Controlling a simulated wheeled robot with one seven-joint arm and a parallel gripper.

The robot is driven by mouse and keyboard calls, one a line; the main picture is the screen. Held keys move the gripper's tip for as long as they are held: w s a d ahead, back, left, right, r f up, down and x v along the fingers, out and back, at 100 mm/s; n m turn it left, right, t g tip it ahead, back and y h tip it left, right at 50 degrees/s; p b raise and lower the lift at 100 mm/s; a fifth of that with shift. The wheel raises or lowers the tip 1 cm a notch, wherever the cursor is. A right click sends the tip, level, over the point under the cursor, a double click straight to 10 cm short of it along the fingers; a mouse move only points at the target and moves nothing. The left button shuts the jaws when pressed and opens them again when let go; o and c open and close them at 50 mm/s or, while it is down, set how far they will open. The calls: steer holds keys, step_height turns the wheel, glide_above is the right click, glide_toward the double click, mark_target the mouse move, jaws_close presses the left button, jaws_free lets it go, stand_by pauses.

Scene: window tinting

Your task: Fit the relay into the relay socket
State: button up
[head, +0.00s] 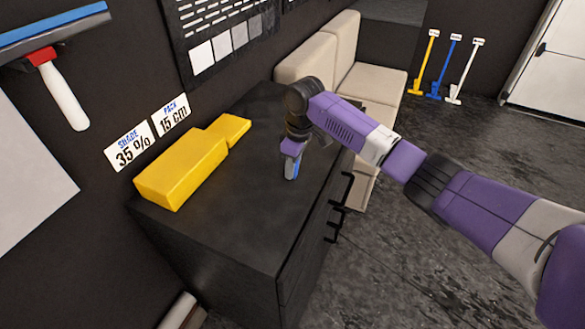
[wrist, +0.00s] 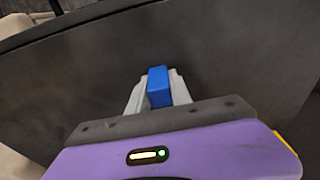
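A small blue block (wrist: 158,86), which I take to be the relay, sits between the two grey fingers of my gripper (wrist: 159,92) in the wrist view. The fingers touch its sides, so the gripper is shut on it. In the head view my gripper (head: 291,170) points down over the right part of the black cabinet top (head: 225,220), with the blue block (head: 295,169) at its tip. I cannot tell whether the block touches the top. No part is clearly recognisable as the relay socket.
A yellow stepped block (head: 182,170) lies on the cabinet's left side, by the dark wall. Bare top lies between it and my gripper. Black handles (head: 338,210) stick out at the cabinet's right front. Cream seats (head: 372,80) stand behind. A squeegee (head: 60,85) hangs at left.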

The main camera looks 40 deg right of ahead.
jaws_close()
steer(key=shift+r, duration=0.1)
step_height(320, 180, up, 20)
stand_by(0.4)
steer(key=shift+s, duration=0.1)
